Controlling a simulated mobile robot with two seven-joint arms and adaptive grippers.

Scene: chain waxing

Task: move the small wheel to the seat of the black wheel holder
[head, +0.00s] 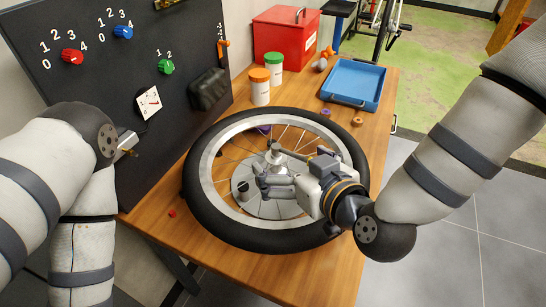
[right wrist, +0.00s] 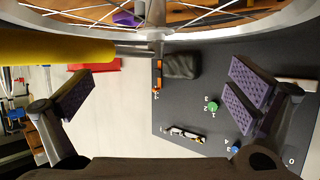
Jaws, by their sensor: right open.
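A large spoked bicycle wheel with a black tyre (head: 206,219) lies over the wooden table in the head view. My right gripper (head: 266,181) reaches in from the right, over the wheel near its hub (head: 274,152). In the right wrist view its two purple-padded fingers (right wrist: 160,100) are wide apart with nothing between them. The rim (right wrist: 235,28) also shows across the top there. I cannot tell which thing is the small wheel; a small orange-brown ring (head: 357,122) lies at the table's right. I cannot make out the black wheel holder.
Two lidded jars (head: 260,88), a red box (head: 284,40) and a blue tray (head: 354,83) stand at the table's back. A black board with knobs (head: 100,85) rises at the left. The table's front (head: 285,275) is clear.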

